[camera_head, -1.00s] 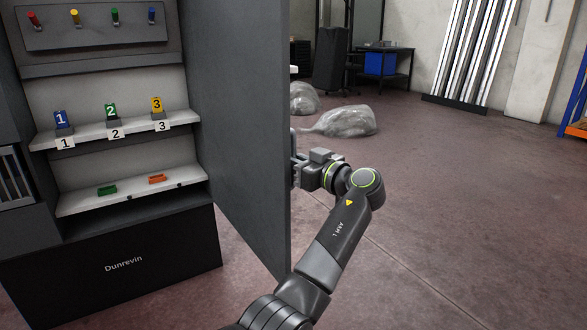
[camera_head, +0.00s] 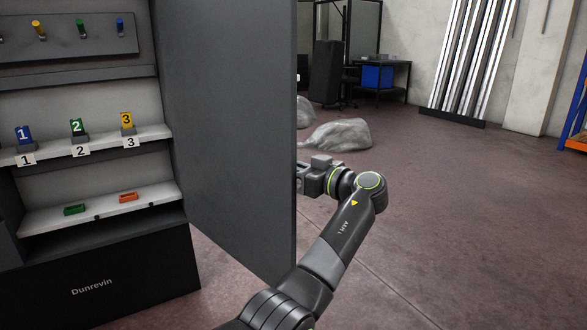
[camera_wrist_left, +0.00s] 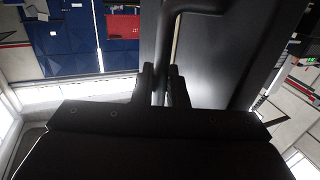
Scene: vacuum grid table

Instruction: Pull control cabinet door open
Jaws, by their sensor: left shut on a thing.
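The grey control cabinet door (camera_head: 225,130) stands swung wide open in the head view, its broad face toward the camera. The cabinet (camera_head: 95,272), marked Dunrevin, stands to its left with the interior exposed. My left gripper (camera_head: 300,180) is at the door's right edge, partly hidden behind it. In the left wrist view the gripper (camera_wrist_left: 162,85) has its fingers on both sides of a dark bar handle (camera_wrist_left: 163,45) and is shut on it. The handle is hidden behind the door in the head view. My right gripper is not in view.
Shelves inside the cabinet hold numbered blue, green and yellow pieces (camera_head: 77,127), plus green and orange blocks (camera_head: 128,197). Grey wrapped lumps (camera_head: 340,135) lie on the floor behind the door. The floor (camera_head: 460,220) to the right is clear.

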